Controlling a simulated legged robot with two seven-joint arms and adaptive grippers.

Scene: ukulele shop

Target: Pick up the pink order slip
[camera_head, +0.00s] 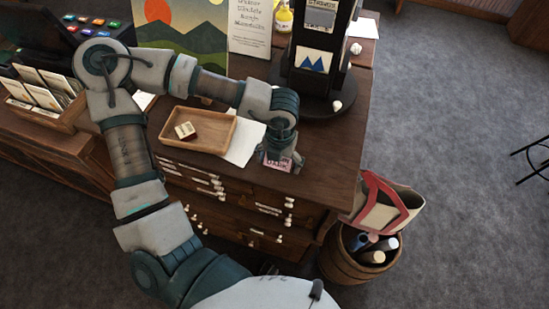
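The pink order slip (278,164) is near the front edge of the wooden counter, below my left gripper. Dark marks show on its face, and the gripper hides part of it. My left gripper (282,158) points down at the slip, with finger parts seen on both sides of it. It is too small to tell whether the fingers are closed on the slip or whether the slip is off the counter. My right gripper is not in view.
A wooden tray (229,131) with a small block (185,131) lies left of the gripper, over white paper (243,145). A dark display stand (313,95) rises behind. A barrel (345,264) with rolled items stands on the floor to the right.

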